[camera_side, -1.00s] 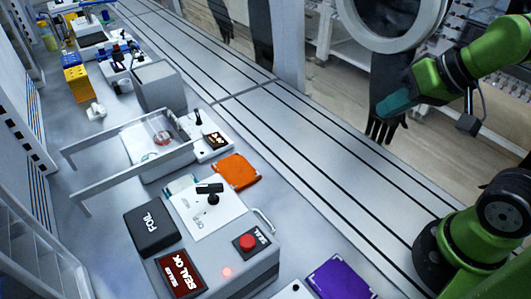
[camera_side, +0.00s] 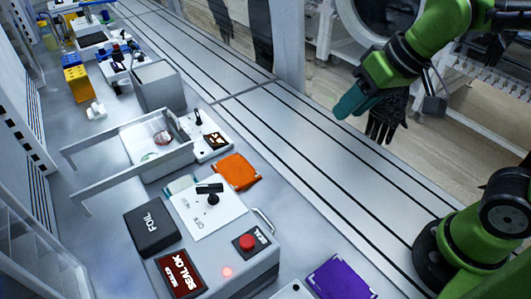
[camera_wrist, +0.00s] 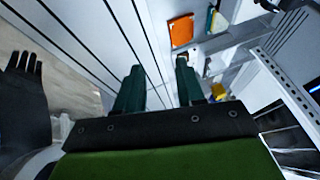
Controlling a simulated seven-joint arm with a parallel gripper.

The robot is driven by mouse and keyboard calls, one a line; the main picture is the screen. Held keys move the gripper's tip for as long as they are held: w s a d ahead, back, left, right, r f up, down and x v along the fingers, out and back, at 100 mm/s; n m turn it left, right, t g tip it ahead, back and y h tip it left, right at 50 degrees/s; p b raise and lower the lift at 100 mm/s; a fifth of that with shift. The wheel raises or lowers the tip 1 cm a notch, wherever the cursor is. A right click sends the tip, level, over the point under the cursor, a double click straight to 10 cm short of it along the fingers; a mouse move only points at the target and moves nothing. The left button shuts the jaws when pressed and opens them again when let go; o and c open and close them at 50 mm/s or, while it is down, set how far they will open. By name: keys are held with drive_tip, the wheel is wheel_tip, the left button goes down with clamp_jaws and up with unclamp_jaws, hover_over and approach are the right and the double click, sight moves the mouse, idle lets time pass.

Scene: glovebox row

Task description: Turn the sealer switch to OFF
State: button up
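The sealer (camera_side: 262,270) is a grey box at the bottom of the side view. Its white top plate (camera_side: 190,220) carries a black switch (camera_side: 211,192) with a bar-shaped handle. A red button (camera_side: 247,241) marked SEAL, a lit red lamp and a dark display (camera_side: 180,273) reading SEAL OK sit nearer the front. My gripper (camera_side: 343,110) is in the air at the upper right, well away from the switch and empty. In the wrist view its two teal fingers (camera_wrist: 158,68) stand apart. I cannot make out the switch in the wrist view.
A black FOIL box (camera_side: 151,228) stands left of the switch. An orange pad (camera_side: 237,171), also in the wrist view (camera_wrist: 181,31), lies behind the sealer. A railed white unit (camera_side: 135,150) stands beyond. A black glove (camera_side: 385,120) hangs behind my gripper.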

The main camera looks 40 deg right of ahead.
drive_tip(key=w+a+r+n+g, duration=0.25)
drive_tip(key=w+a+n, duration=0.3)
drive_tip(key=a, duration=0.55)
wheel_tip(320, 180, up, 5)
drive_tip(key=n+g+h, duration=0.2)
drive_tip(key=n+g, duration=0.1)
drive_tip(key=n, duration=0.5)
hover_over(215, 185)
drive_tip(key=shift+m+t, duration=0.25)
wheel_tip(215, 185, down, 16)
drive_tip(key=shift+f, duration=0.1)
clamp_jaws()
